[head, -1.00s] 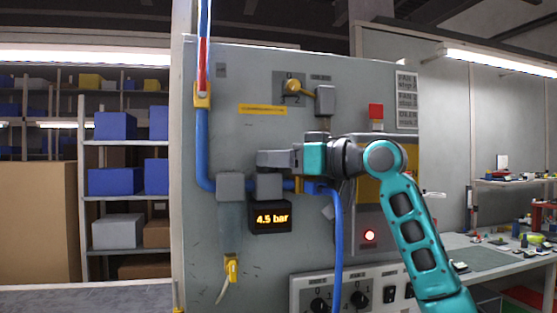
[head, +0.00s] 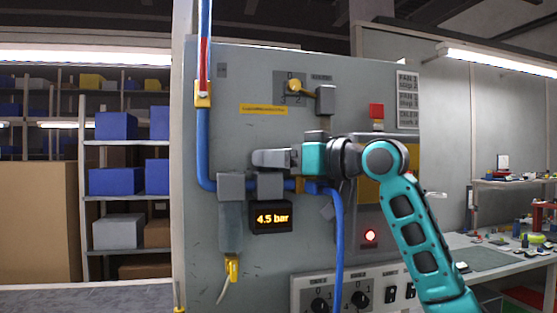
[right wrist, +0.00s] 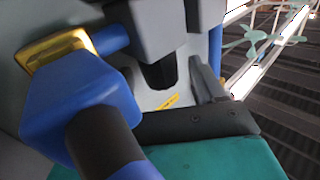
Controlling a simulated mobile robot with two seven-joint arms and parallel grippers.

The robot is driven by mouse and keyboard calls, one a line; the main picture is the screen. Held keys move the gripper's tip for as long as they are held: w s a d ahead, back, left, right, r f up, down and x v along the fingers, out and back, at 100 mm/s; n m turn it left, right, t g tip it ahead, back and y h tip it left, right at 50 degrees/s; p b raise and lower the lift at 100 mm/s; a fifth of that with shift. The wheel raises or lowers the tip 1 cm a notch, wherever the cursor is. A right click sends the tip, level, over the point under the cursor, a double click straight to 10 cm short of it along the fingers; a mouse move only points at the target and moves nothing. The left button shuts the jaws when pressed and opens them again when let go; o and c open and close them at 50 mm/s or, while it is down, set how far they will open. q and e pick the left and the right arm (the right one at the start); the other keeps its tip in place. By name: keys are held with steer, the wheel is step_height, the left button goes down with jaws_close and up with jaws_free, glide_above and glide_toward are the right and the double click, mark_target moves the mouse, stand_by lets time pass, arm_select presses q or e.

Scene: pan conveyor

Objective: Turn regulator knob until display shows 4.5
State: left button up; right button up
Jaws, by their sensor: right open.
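The regulator's knob is hard to make out in the head view; my gripper covers that spot. In the right wrist view a dark cylinder (right wrist: 160,75) under a grey block looks like the knob. My right gripper (head: 258,158) comes from the right, just above the regulator block; its jaws are open. Whether it touches the knob cannot be told. My left gripper is not in view.
A yellow selector handle (head: 298,89) sits higher on the panel. A blue hose (head: 337,240) runs down below my right gripper. Shelves with boxes stand at the left.

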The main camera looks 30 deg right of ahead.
steer(key=b+v, duration=0.3)
steer(key=v, duration=0.9)
steer(key=shift+s+d, duration=0.2)
steer(key=shift+s, duration=0.15)
